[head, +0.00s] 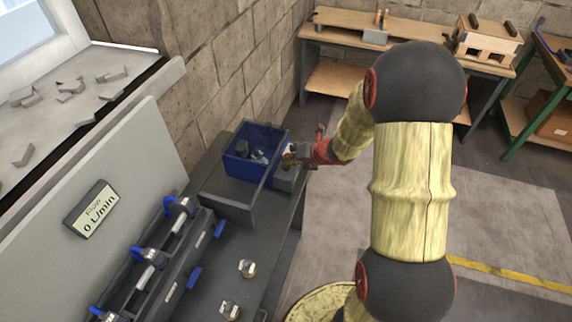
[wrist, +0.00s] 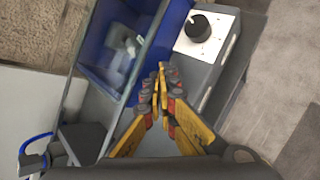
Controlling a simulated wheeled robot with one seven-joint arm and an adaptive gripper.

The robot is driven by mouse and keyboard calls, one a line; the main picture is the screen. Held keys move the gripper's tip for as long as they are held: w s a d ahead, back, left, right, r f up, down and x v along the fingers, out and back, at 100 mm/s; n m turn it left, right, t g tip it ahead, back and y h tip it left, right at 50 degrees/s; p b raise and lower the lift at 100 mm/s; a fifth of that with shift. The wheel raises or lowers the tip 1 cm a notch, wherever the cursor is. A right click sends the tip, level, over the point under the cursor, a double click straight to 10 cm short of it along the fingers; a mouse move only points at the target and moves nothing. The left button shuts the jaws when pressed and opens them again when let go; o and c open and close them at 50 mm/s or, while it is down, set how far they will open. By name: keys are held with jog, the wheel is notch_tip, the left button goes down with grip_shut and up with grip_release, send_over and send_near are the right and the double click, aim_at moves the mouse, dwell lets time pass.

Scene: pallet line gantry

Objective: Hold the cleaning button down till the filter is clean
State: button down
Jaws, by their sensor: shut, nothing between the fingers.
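My gripper (wrist: 162,70) is shut and empty, its yellow fingers together at the tips. In the head view my gripper (head: 291,157) is at the far end of the dark bench, beside the blue bin. In the wrist view a grey box with a white top plate carries a round black knob (wrist: 197,27) with a small white mark. The fingertips appear apart from it, below and left of it. I cannot tell whether this knob is the cleaning button. No part is clearly recognisable as the filter.
The blue bin (head: 238,172) holds grey pieces and stands close to my gripper; it also shows in the wrist view (wrist: 98,75). A pipe row with blue-handled valves (head: 150,257) runs along the bench. Two small round fittings (head: 247,268) lie in front. A brick wall stands behind.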

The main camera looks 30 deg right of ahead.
jog(key=shift+r+p, duration=0.35)
jog(key=shift+r, duration=0.25)
jog(key=shift+r, duration=0.1)
notch_tip(320, 180, up, 5)
jog(key=p, duration=0.4)
jog(key=shift+p, duration=0.4)
